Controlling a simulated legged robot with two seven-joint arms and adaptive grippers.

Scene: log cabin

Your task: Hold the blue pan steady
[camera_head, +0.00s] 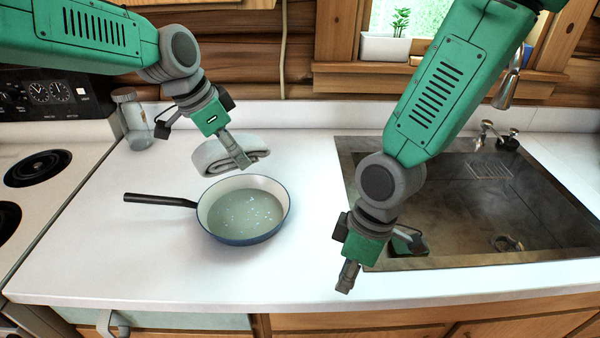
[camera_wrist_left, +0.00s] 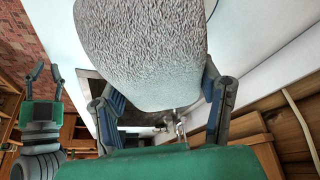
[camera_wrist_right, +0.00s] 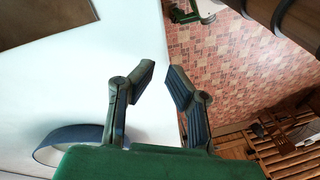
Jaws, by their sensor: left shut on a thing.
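The blue pan (camera_head: 243,236) sits upright on the white counter, its black handle (camera_head: 160,200) pointing left. Its inside is grey-green with small white specks and has a cream rim. Its blue side also shows in the right wrist view (camera_wrist_right: 70,139). My left gripper (camera_head: 238,158) is shut on a rolled grey-white towel (camera_head: 212,156), just behind the pan; the towel fills much of the left wrist view (camera_wrist_left: 145,50). My right gripper (camera_head: 347,278) is open and empty, to the right of the pan near the counter's front edge, apart from the pan. The fingers stand apart in the right wrist view (camera_wrist_right: 160,82).
The sink (camera_head: 450,215) with a faucet lies to the right. A stove (camera_head: 45,150) is at the left, and a glass jar (camera_head: 133,120) stands at the back left. A potted plant (camera_head: 398,30) is on the windowsill. The counter (camera_head: 110,250) in front of the pan is clear.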

